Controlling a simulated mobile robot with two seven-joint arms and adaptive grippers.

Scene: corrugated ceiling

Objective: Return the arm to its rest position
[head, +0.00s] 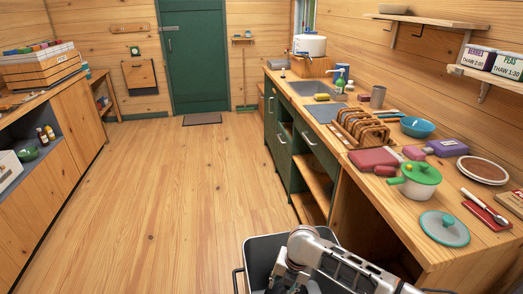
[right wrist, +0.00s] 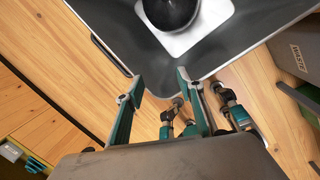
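My right arm (head: 312,245) reaches in from the bottom right of the head view, over a grey tub. Its gripper is at the bottom edge there, mostly cut off. In the right wrist view the right gripper (right wrist: 159,82) has its two teal fingers spread apart, with nothing between them. The tub (head: 262,246) also shows in the wrist view (right wrist: 105,20), beyond the fingertips. Inside it are a white square piece (right wrist: 195,40) and a dark round object (right wrist: 170,12). My left arm and gripper are not in view.
A grey box marked WASTE (right wrist: 300,55) stands beside the tub. The middle floor (head: 185,190) is clear.

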